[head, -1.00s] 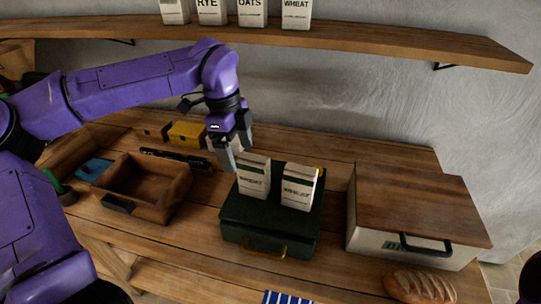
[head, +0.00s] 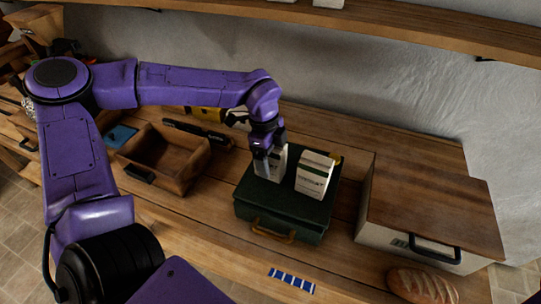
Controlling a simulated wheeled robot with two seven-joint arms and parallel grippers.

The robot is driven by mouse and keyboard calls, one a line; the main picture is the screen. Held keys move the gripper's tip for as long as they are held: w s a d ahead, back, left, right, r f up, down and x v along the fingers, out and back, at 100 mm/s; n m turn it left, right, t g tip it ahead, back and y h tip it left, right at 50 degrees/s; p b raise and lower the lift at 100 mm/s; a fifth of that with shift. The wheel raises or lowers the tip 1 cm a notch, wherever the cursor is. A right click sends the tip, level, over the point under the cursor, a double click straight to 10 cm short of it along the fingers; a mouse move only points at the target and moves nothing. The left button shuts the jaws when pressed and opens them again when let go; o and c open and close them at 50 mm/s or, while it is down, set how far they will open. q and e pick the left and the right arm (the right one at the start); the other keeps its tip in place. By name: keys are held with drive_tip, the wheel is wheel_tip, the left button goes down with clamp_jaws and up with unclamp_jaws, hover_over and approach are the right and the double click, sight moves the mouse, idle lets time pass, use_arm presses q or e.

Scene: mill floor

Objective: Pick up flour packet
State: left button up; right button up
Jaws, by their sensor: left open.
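The left packet (head: 277,169) is partly hidden by my left gripper (head: 262,165). The right packet (head: 314,175) is in clear view and stands apart from the gripper. My left gripper is open, pointing down at the upper left of the left packet. Whether its fingers touch that packet cannot be told. My right gripper is not in view.
An open wooden box (head: 165,158) stands left of the case. A large wood-lidded bin (head: 430,212) stands to the right, with a bread loaf (head: 422,284) in front. A blue striped cloth (head: 292,280) lies at the bench's front. A shelf (head: 400,28) runs above.

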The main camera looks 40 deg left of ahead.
use_arm(q)
drive_tip(key=shift+s, duration=0.1)
drive_tip(key=shift+c, duration=1)
drive_tip(key=c, duration=1.2)
